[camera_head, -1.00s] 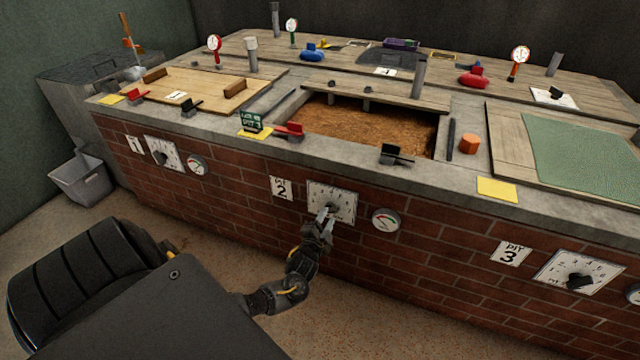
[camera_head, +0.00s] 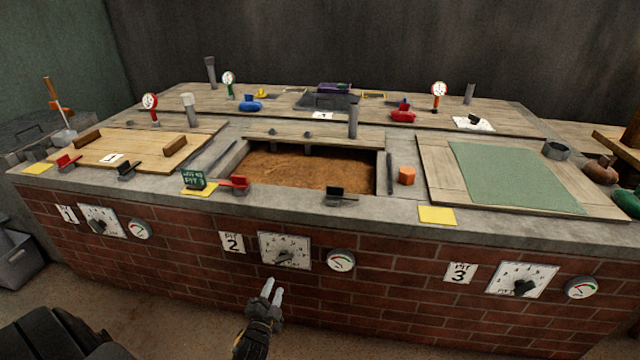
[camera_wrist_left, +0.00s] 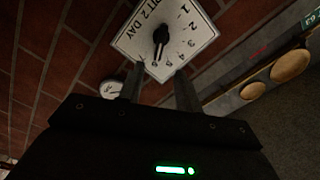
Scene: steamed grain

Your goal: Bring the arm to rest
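My left gripper (camera_head: 272,291) is in front of the brick wall, just below the Pit 2 dial (camera_head: 284,250), and points up toward it. Its two fingers are apart with nothing between them. In the left wrist view the fingers (camera_wrist_left: 158,88) stand apart, with the dial's white plate (camera_wrist_left: 185,45) and black knob (camera_wrist_left: 160,42) beyond them. The gripper does not touch the knob. My right gripper is not in view.
The brick bench (camera_head: 380,293) spans the view, with the open pit of brown grain (camera_head: 310,166) in its top. A round gauge (camera_head: 341,261) is right of the dial. The Pit 3 dial (camera_head: 521,280) is further right.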

